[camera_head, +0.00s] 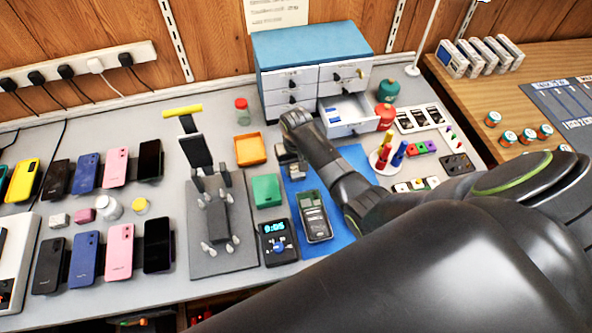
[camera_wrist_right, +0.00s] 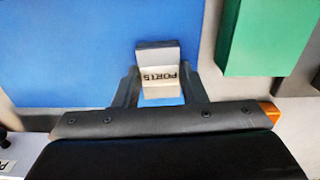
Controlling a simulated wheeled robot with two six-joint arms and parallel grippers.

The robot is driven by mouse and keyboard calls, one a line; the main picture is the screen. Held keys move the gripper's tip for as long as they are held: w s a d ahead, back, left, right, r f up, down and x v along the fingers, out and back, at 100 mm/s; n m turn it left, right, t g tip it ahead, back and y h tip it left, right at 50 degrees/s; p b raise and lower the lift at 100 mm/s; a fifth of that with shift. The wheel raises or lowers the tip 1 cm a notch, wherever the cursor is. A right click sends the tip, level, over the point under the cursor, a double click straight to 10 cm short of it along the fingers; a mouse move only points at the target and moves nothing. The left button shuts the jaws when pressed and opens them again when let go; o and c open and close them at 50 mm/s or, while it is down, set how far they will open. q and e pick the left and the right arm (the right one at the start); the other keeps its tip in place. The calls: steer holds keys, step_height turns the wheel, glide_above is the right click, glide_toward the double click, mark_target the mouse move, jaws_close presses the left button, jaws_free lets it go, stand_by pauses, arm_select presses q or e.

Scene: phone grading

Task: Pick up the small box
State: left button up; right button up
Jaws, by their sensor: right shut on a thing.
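The small box (camera_wrist_right: 158,52) has a grey top part and a pale face with the word PORTS, upside down in the right wrist view. My right gripper (camera_wrist_right: 160,88) is shut on it, one finger on each side. The box is over the blue mat (camera_wrist_right: 60,50); I cannot tell whether it touches the mat. In the head view my right gripper (camera_head: 291,168) is at the upper left part of the mat, and the arm hides most of the grip. My left gripper is not in view.
A green block (camera_head: 266,190) stands left of the mat. Behind stands a drawer cabinet (camera_head: 311,48) with one drawer (camera_head: 346,112) pulled out.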

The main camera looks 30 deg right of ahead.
mark_target(296, 169)
steer(key=shift+c, duration=0.4)
step_height(296, 169, up, 8)
steer(key=shift+r, duration=0.15)
steer(key=shift+r+b, duration=0.45)
steer(key=shift+b, duration=0.15)
